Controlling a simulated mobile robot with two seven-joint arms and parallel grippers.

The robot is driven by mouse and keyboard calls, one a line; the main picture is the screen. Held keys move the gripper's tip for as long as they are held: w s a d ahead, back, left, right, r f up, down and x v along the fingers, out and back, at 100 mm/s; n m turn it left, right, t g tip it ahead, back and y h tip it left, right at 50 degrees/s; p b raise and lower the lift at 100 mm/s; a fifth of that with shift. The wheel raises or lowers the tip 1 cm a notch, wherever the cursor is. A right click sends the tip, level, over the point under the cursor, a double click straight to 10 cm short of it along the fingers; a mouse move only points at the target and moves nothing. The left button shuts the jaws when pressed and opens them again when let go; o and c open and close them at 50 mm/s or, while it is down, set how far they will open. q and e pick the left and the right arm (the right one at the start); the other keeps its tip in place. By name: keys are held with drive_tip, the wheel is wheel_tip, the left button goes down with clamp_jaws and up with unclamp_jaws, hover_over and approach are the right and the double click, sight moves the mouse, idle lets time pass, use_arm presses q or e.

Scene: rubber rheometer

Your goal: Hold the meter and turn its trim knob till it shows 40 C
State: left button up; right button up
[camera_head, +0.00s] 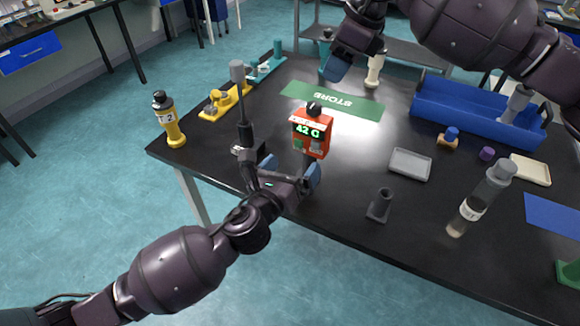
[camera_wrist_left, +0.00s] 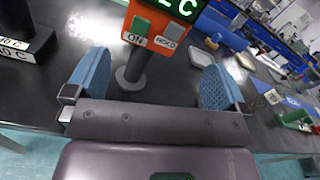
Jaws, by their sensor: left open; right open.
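The orange meter (camera_head: 311,136) stands on a grey post near the middle of the table. Its green display (camera_head: 307,130) reads 42 C, and a black trim knob (camera_head: 314,108) sits on its top. ON and HOLD buttons are on its face in the left wrist view (camera_wrist_left: 148,36). My left gripper (camera_head: 289,172) is open and empty at the near side of the meter; in the left wrist view its blue fingers lie either side of the post (camera_wrist_left: 130,76), apart from it. My right gripper (camera_head: 338,62) is open behind the meter, above the table's far part, its fingers partly hidden.
A grey upright tool (camera_head: 240,95) stands just left of the meter. A green STORE mat (camera_head: 335,102) lies behind it. To the right are a grey tray (camera_head: 410,165), a dark holder (camera_head: 380,204), a bottle (camera_head: 480,200) and a blue bin (camera_head: 430,112). A yellow bottle (camera_head: 170,125) stands at left.

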sight(308, 143)
use_arm(q)
drive_tip(key=w+d+m, duration=0.1)
drive_tip(key=w, duration=0.2)
drive_tip(key=w+d, duration=0.1)
drive_tip(key=w, duration=0.2)
drive_tip(key=w+d+m, duration=0.1)
drive_tip(key=w+d, duration=0.1)
drive_tip(key=w, duration=0.2)
drive_tip(key=shift+r+m, duration=0.1)
drive_tip(key=shift+m, duration=0.2)
